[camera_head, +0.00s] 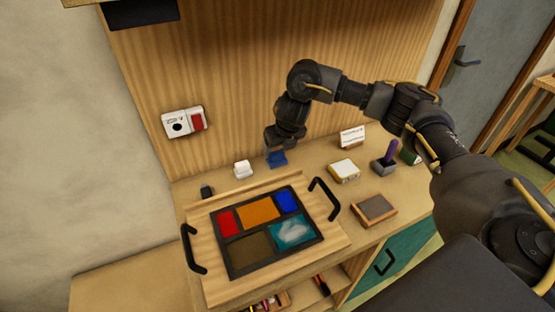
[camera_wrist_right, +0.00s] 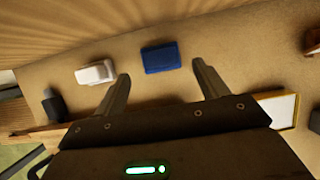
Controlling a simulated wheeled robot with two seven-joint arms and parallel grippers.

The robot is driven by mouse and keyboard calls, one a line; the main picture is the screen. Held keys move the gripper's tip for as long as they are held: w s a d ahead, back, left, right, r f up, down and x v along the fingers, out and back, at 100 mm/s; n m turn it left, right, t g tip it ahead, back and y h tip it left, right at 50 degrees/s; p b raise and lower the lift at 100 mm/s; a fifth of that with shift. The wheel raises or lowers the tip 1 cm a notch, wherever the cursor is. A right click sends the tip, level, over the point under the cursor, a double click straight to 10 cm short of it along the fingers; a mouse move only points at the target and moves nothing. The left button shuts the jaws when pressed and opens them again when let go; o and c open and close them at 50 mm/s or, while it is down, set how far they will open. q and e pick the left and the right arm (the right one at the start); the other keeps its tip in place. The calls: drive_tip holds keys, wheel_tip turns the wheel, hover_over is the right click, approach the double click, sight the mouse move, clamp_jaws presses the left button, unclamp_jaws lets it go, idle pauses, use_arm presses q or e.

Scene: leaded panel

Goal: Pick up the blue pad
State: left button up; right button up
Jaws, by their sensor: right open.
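The blue pad (camera_head: 278,159) lies on the bench near the back panel, partly hidden by my right gripper in the head view. In the right wrist view the blue pad (camera_wrist_right: 161,57) is a flat dark blue block just beyond the fingertips, near the middle of the gap between them. My right gripper (camera_wrist_right: 159,68) is open and empty, with its two fingers apart. In the head view my right gripper (camera_head: 279,148) is above the blue pad; whether it touches cannot be told. My left gripper is not in view.
A white block (camera_head: 242,169) stands left of the pad. The leaded panel (camera_head: 228,262) lies on a wooden tray (camera_head: 205,283) with black handles in front. A yellow-and-white block (camera_head: 344,170), a grey holder (camera_head: 384,167) and a wood-framed pad (camera_head: 374,209) stand to the right.

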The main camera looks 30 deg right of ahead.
sight(277, 153)
drive_tip(key=x, duration=0.4)
drive_tip(key=shift+w, duration=0.3)
drive_tip(key=shift+s+r, duration=0.1)
drive_tip(key=shift+s, duration=0.1)
drive_tip(key=shift+w, duration=0.15)
drive_tip(key=c, duration=1.1)
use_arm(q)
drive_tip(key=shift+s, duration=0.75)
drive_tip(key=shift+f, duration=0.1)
